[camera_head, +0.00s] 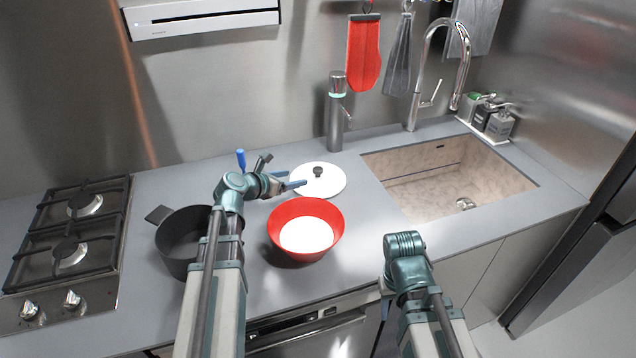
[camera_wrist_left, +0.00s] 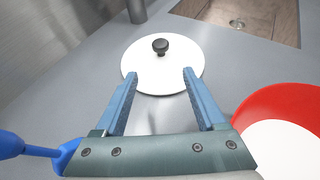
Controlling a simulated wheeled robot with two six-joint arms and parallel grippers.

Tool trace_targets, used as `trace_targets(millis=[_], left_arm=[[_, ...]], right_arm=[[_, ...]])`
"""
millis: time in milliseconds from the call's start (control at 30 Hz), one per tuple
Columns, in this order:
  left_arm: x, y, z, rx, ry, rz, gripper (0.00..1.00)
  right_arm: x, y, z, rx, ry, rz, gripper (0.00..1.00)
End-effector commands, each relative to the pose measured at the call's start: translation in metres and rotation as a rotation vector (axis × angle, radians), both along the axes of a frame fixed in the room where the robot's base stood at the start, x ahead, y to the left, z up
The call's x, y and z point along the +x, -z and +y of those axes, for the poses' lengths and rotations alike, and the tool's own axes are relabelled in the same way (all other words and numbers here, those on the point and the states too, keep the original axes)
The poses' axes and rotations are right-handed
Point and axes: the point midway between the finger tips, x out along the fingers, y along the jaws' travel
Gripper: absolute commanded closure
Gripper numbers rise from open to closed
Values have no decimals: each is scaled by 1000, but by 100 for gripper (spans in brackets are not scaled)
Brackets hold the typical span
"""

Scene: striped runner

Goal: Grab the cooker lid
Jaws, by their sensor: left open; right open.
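The cooker lid is a white disc with a dark knob. It lies flat on the grey counter in the head view (camera_head: 326,184) and ahead of the fingers in the left wrist view (camera_wrist_left: 150,80). My left gripper (camera_head: 300,185) is open and empty at the lid's left edge. In the left wrist view (camera_wrist_left: 160,73) its two blue fingers point at the lid, with the knob between and beyond the tips. I cannot tell whether the fingertips touch the lid. My right arm shows at the lower right, but its fingers are out of sight.
A red bowl (camera_head: 279,238) with a white inside stands in front of the lid. A dark pot (camera_head: 176,240) is partly behind my left arm. A blue-handled item (camera_head: 241,159) is near my left wrist. The sink (camera_head: 400,205) is at right, the gas hob (camera_head: 105,232) at left.

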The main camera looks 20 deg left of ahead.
Motion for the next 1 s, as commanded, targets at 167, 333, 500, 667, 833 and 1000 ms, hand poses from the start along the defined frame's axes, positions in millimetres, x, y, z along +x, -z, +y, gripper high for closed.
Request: trace_targets(millis=[167, 333, 500, 667, 833, 1000], left_arm=[[23, 14, -8, 2, 4, 0, 28], [50, 28, -19, 0, 4, 0, 28], [67, 35, -27, 0, 1, 0, 28], [72, 37, -29, 1, 0, 0, 28], [73, 37, -30, 0, 0, 0, 28], [88, 42, -36, 0, 1, 0, 28]], right_arm=[[0, 14, 0, 0, 0, 0, 50], [0, 28, 0, 0, 0, 0, 50], [0, 35, 0, 0, 0, 0, 50], [0, 36, 0, 0, 0, 0, 50], [0, 37, 0, 0, 0, 0, 50], [0, 42, 0, 0, 0, 0, 50]])
